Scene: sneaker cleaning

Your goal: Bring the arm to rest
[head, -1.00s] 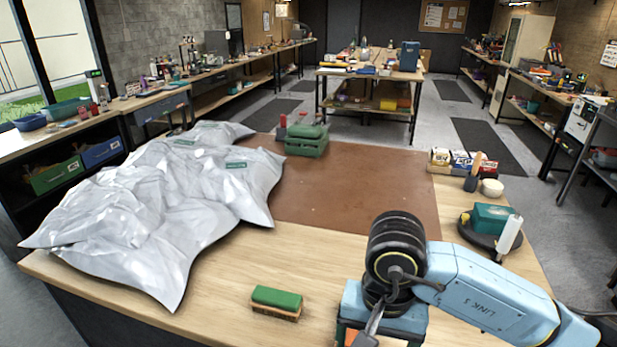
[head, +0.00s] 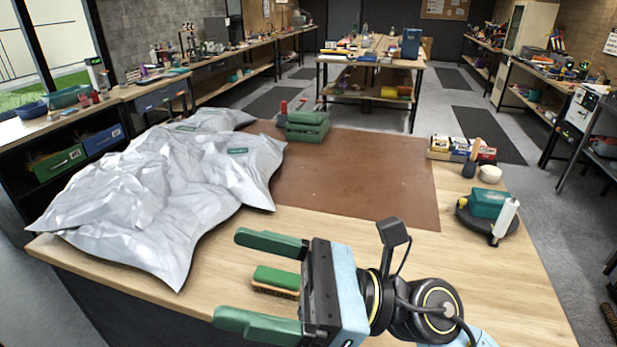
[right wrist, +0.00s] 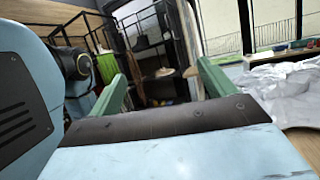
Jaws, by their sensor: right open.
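My right gripper (head: 262,282) is in the lower middle of the head view, pointing left above the front of the wooden table. Its two green fingers are wide apart with nothing between them that it holds. The same fingers show in the right wrist view (right wrist: 165,85), with a gap between them. A brush with a green top and wooden base (head: 277,280) lies on the table; in the head view it shows between and behind the fingers, partly covered by the gripper. My left gripper is not in view.
A crumpled silvery sheet (head: 170,190) covers the table's left side. A brown mat (head: 350,175) lies bare in the middle. Green boxes (head: 306,125) stand at its far edge. Small boxes (head: 450,150), a white bowl (head: 490,174) and a round dark tray (head: 468,220) line the right side.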

